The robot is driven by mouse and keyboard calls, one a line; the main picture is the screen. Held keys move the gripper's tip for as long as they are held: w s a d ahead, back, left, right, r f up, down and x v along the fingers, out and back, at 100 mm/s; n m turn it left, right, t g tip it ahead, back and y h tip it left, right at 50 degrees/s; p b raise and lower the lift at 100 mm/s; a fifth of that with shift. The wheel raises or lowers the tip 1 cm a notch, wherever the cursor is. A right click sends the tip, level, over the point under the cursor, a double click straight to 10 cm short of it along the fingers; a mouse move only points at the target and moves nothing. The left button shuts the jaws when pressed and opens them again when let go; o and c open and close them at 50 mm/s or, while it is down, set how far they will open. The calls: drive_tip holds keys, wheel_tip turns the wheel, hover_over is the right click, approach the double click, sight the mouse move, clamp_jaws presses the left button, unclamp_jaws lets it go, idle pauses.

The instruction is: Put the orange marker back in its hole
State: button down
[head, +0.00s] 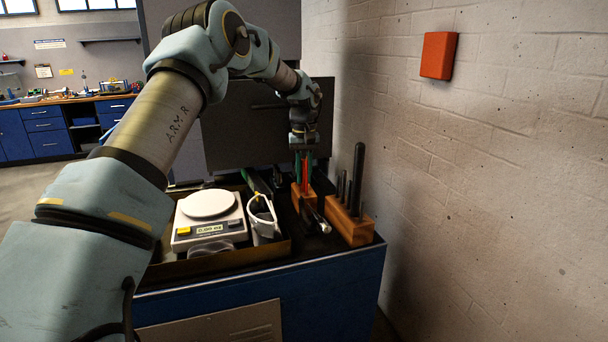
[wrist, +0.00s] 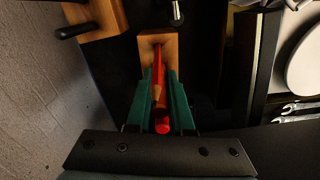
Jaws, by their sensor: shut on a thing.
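The orange marker (wrist: 158,75), looking red-orange, is between the green fingers of my gripper (wrist: 162,112), which is shut on it. It also shows as a red upright strip in the head view (head: 305,172). My gripper (head: 303,160) points down over the small wooden block (head: 296,194). In the wrist view the marker's far end overlaps this block (wrist: 150,40). I cannot tell whether the marker is in a hole or just above one; the holes are hidden.
A second wooden block (head: 347,227) with several dark rods, one tall, stands to the right near the wall. A scale (head: 208,220) and a white container (head: 263,220) stand left in a tray (head: 270,251). A dark tool with a shiny end (head: 318,219) lies between the blocks.

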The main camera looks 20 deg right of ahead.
drive_tip(key=c, duration=0.7)
unclamp_jaws()
wheel_tip(320, 180, up, 11)
drive_tip(key=b, duration=0.3)
drive_tip(key=shift+f, duration=0.1)
drive_tip(key=shift+s, duration=0.1)
